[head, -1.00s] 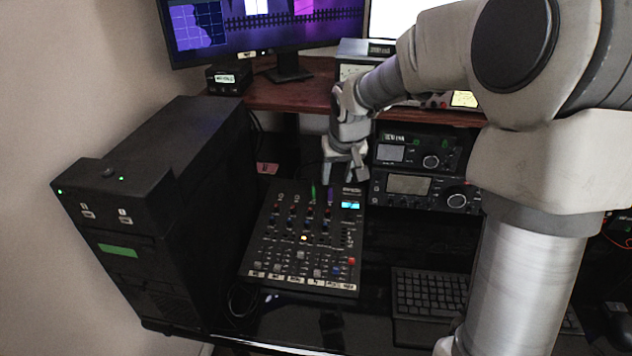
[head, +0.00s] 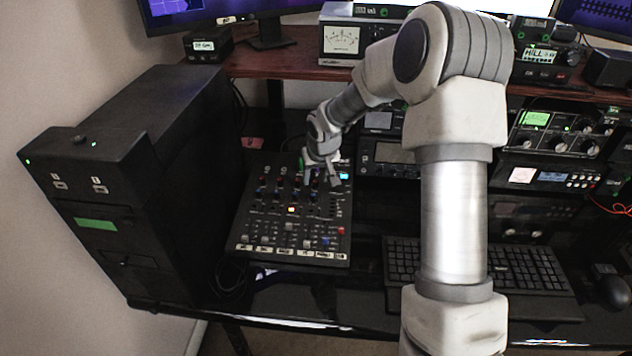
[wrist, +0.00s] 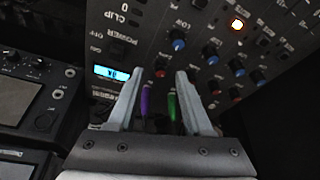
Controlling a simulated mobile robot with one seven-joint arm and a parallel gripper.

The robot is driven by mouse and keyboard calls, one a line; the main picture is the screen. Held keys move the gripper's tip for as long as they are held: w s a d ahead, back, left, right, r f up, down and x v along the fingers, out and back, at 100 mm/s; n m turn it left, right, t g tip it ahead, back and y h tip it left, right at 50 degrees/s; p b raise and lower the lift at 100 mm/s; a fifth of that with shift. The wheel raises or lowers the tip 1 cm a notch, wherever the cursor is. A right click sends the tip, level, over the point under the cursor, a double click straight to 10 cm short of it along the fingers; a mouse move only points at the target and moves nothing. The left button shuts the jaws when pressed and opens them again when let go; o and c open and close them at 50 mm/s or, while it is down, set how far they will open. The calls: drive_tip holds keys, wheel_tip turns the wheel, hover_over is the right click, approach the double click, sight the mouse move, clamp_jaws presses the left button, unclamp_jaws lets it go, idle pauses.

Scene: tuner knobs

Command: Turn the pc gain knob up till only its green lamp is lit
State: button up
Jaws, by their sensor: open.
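The black mixer (head: 262,215) lies on the desk with rows of small knobs and strip labels along its front edge. The labels are too small to read, so I cannot tell which knob is the pc gain knob. It also shows upside down in the wrist view (wrist: 150,35), with blue-capped and red-capped knobs. One orange-white light (wrist: 237,25) glows on it; I make out no lit green lamp. My gripper (head: 321,182) is open and empty above the mixer's back right part. In the wrist view its fingertips (wrist: 160,75) are apart, with purple and green plugs seen between them.
A black computer tower (head: 120,170) stands left of the mixer. Radios (head: 392,152) stand behind and right of it, under a wooden shelf (head: 290,64). A keyboard (head: 520,268) lies at the right. Upright plugs (wrist: 172,104) rise at the mixer's back edge, close to my gripper.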

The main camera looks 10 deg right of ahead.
drive_tip(key=shift+w+f, duration=0.3)
drive_tip(key=shift+f, duration=0.35)
clamp_jaws()
